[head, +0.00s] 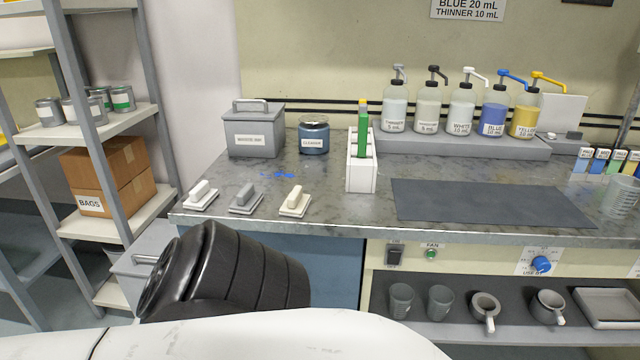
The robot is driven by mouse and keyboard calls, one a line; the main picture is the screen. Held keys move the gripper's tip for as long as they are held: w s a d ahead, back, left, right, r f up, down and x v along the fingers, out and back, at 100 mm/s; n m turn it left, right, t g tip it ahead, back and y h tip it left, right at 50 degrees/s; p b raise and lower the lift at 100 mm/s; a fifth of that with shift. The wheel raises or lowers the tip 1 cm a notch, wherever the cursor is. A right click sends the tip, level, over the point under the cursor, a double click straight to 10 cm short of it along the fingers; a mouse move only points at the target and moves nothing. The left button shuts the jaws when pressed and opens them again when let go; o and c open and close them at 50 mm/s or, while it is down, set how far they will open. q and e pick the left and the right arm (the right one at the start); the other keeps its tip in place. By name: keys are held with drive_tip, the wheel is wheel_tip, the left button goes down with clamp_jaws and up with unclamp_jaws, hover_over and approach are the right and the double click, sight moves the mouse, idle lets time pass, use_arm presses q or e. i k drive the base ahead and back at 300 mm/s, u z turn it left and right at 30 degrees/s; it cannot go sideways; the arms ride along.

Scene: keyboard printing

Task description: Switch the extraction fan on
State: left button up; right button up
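The bench's front panel carries a dark rocker switch (395,255) with a small label above it, too small to read surely. Just right of it, under the label FAN, is a round green button or lamp (431,254). I cannot tell which way the rocker is set or whether the green part is lit. Neither of my grippers shows in the head view. Part of my own arm, black ribbed and white, fills the lower left and ends left of the switch.
A blue knob (541,264) sits further right on the panel. The shelf (460,325) below holds beakers and handled cups. The bench top (330,215) above carries pump bottles, a dark mat (480,203) and blocks with handles. The space before the switch looks clear.

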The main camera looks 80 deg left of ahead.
sight(394, 257)
drive_tip(key=u, duration=3.1)
